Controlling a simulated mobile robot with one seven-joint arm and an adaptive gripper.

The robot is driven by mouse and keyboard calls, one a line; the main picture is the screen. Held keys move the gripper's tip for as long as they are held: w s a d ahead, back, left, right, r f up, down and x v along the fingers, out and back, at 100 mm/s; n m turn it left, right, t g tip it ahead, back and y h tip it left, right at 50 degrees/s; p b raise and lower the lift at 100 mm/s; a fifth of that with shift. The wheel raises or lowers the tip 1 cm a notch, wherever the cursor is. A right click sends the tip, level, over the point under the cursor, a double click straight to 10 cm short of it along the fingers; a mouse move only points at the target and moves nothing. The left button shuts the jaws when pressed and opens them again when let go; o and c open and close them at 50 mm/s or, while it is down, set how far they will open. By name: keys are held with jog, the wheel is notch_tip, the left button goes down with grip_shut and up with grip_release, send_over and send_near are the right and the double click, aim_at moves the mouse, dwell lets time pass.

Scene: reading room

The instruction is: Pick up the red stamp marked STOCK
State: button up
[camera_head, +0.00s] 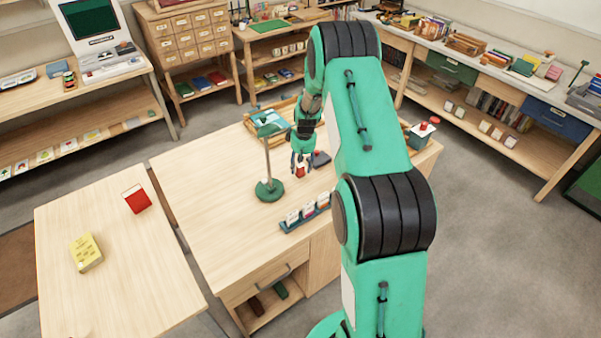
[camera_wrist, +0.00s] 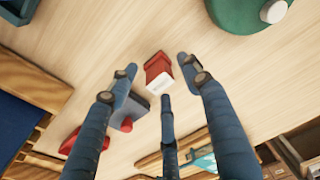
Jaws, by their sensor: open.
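A red stamp with a white label face (camera_wrist: 158,72) lies on the pale wooden desk (camera_head: 215,165) in the wrist view; I cannot read its marking. It also shows in the head view (camera_head: 300,171), just below my gripper. My gripper (camera_head: 300,160) is open and points down at the desk. In the wrist view its dark fingers (camera_wrist: 157,78) are spread around the red stamp, with visible gaps, and nothing is held. The stamp's far side is hidden from the head camera.
A green lamp base (camera_head: 269,190) stands close to the left of my gripper. A dark block (camera_head: 321,158) lies close to the right of it. A green rack with several cards (camera_head: 306,215) stands at the desk's front. The desk's left part is clear.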

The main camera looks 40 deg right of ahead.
jog(key=shift+w+f, duration=0.15)
jog(key=shift+f, duration=0.45)
grip_shut()
